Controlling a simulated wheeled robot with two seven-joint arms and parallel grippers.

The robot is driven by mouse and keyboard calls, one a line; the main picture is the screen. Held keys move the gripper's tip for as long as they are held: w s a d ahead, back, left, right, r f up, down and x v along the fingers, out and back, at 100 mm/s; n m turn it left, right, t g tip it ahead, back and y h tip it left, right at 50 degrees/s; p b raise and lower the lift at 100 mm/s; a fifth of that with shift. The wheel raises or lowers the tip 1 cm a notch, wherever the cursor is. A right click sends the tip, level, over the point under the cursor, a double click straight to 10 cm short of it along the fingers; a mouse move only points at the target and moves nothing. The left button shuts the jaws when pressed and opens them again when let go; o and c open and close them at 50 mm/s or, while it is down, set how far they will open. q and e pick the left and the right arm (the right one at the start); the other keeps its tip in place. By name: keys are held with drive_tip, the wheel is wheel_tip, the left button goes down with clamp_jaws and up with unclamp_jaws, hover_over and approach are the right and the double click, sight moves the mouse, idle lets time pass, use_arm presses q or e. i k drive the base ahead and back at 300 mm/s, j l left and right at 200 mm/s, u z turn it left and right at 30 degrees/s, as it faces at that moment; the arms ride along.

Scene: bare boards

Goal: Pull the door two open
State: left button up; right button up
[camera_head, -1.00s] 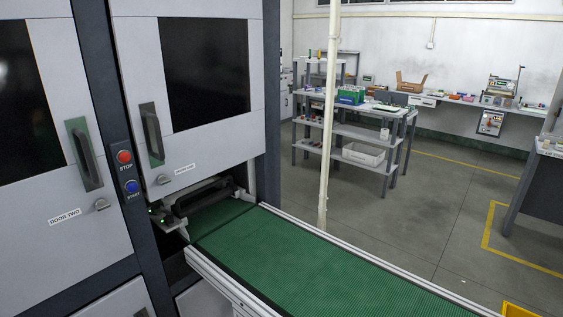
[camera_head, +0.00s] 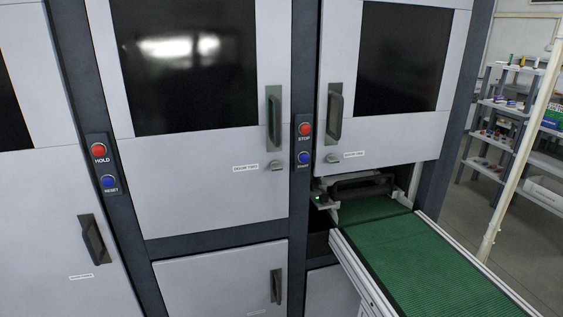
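Door two (camera_head: 207,185) is the light grey cabinet door with a dark window (camera_head: 185,75), in the middle left of the head view. It looks shut, flush with its dark frame. Its dark upright handle (camera_head: 274,121) is on a green plate at the door's right edge. A small label (camera_head: 245,168) and a round lock (camera_head: 276,165) sit below the handle. The label reads too small to be sure now; it was legible as DOOR TWO earlier. Neither of my grippers shows in the head view.
Red and blue buttons (camera_head: 304,143) are on the post right of door two. Another door (camera_head: 385,142) with its own handle (camera_head: 333,115) is further right. A green conveyor (camera_head: 420,265) juts out at the lower right. A pale pole (camera_head: 520,160) and shelves (camera_head: 500,130) stand beyond.

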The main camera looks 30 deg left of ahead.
sight(197, 93)
drive_tip(key=u, duration=1.5)
